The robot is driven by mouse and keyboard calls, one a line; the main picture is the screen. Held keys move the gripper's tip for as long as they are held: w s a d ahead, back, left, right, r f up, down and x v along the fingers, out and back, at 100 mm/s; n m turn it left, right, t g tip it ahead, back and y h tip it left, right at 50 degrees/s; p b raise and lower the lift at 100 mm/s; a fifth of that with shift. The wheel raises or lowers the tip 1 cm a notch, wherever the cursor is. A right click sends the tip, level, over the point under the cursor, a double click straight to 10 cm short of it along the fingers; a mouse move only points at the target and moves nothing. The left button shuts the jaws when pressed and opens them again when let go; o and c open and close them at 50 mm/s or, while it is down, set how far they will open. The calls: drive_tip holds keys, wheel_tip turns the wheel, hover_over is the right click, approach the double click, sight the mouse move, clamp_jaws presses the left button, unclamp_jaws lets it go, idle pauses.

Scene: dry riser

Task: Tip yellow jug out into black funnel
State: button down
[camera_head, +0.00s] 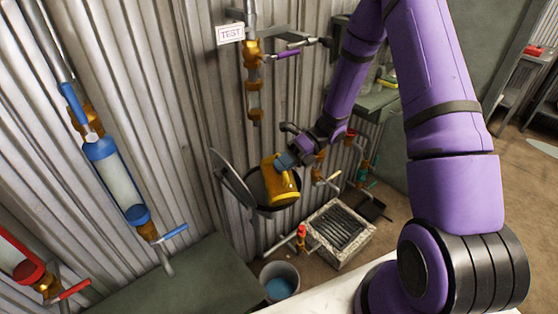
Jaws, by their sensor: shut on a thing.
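The yellow jug (281,182) is in the middle of the head view, tilted, with its lower part to the right. My gripper (289,158) is shut on the jug at its upper right side and holds it up. The black funnel (258,190) is behind and below the jug, its dark round rim partly covered by it. A grey round lid (231,178) stands open at the funnel's left. Any liquid in or leaving the jug cannot be made out.
A grey bucket (279,273) with blue liquid stands on the floor below. A grated drain box (342,232) is right of it. Pipes with a purple-handled valve (288,54) hang above, by a TEST sign (230,34). A blue-capped sight tube (118,180) is at left.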

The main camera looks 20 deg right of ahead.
sight(287, 177)
drive_tip(key=shift+s+a+n+t+h, duration=0.1)
drive_tip(key=shift+s+n+t+h, duration=0.2)
drive_tip(key=shift+s+n+t, duration=0.6)
drive_tip(key=s+f+n+t, duration=0.2)
drive_tip(key=n, duration=0.1)
drive_tip(key=shift+f, duration=0.15)
drive_tip(key=n+t, duration=0.1)
drive_tip(key=w+n+t, duration=0.1)
drive_tip(key=n, duration=0.1)
drive_tip(key=shift+t+h, duration=0.3)
